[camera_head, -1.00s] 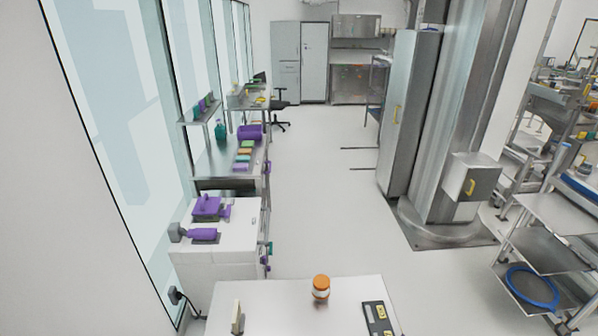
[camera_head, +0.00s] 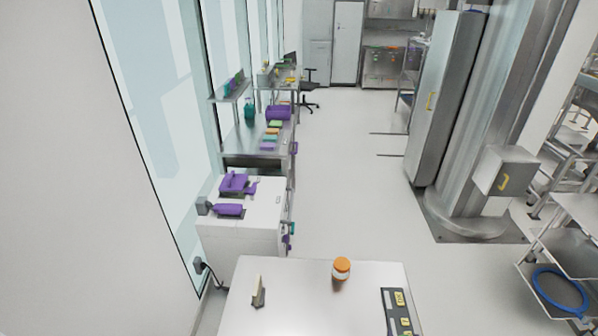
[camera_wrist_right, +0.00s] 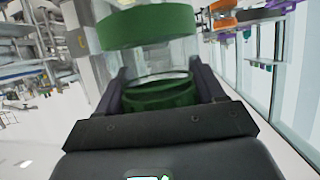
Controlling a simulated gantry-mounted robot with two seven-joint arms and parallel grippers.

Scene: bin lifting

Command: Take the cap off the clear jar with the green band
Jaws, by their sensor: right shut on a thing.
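My right gripper (camera_wrist_right: 160,90) fills the lower middle of the right wrist view. Its two dark fingers are shut on the clear jar (camera_wrist_right: 182,50), one on each side. A broad green band (camera_wrist_right: 148,26) runs around the clear body at the top of that view. A darker green round part with a pale rim (camera_wrist_right: 160,95) lies between the fingers. I cannot tell whether this is the cap, or whether it is joined to the jar. The held jar and my right gripper do not show in the head view. My left gripper is in neither view.
A white table (camera_head: 300,310) is at the bottom of the head view. On it stand an orange-capped jar (camera_head: 341,268), a small grey stand with a beige piece (camera_head: 258,291) and a dark tray with yellow labels (camera_head: 398,310). A white cabinet (camera_head: 240,230) stands behind, at left.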

